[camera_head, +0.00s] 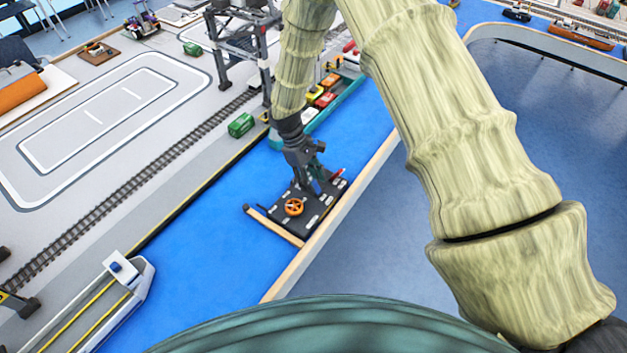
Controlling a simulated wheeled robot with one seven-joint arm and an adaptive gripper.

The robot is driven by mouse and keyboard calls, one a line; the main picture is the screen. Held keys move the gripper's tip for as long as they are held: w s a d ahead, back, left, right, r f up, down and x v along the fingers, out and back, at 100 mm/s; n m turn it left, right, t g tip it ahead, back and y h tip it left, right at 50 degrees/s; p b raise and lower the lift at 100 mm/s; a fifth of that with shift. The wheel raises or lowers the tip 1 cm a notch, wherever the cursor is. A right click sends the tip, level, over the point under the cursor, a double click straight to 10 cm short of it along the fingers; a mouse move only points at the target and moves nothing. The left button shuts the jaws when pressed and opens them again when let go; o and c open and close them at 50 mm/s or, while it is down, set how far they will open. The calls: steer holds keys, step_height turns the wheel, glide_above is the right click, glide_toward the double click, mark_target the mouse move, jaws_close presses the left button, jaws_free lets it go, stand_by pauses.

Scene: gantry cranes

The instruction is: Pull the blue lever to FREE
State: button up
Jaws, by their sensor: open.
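The dark control panel (314,214) lies on the blue surface near its front edge. A small blue part (317,187), which looks like the blue lever, shows at my gripper's fingertips. My gripper (311,184) is open and points down over the back part of the panel. It partly hides the blue lever, and I cannot tell whether the fingers touch it. Any FREE label is too small to read. An orange handwheel (294,207) and a red lever (338,173) are on the same panel, at either side of my gripper.
A wooden strip (276,228) borders the panel at left. A teal-edged tray or boat with coloured blocks (327,99) lies behind my gripper. A green container (240,125) and a gantry crane (243,45) stand farther back. The blue surface left of the panel is clear.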

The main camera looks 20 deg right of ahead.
steer(key=shift+d+f, duration=0.1)
steer(key=shift+f, duration=0.25)
steer(key=shift+s+d+f, duration=0.1)
steer(key=shift+s+f, duration=0.1)
steer(key=shift+s+d, duration=0.1)
steer(key=shift+s, duration=0.4)
steer(key=shift+w+f, duration=0.3)
steer(key=shift+w, duration=0.05)
steer(key=shift+s+r, duration=0.15)
jaws_close()
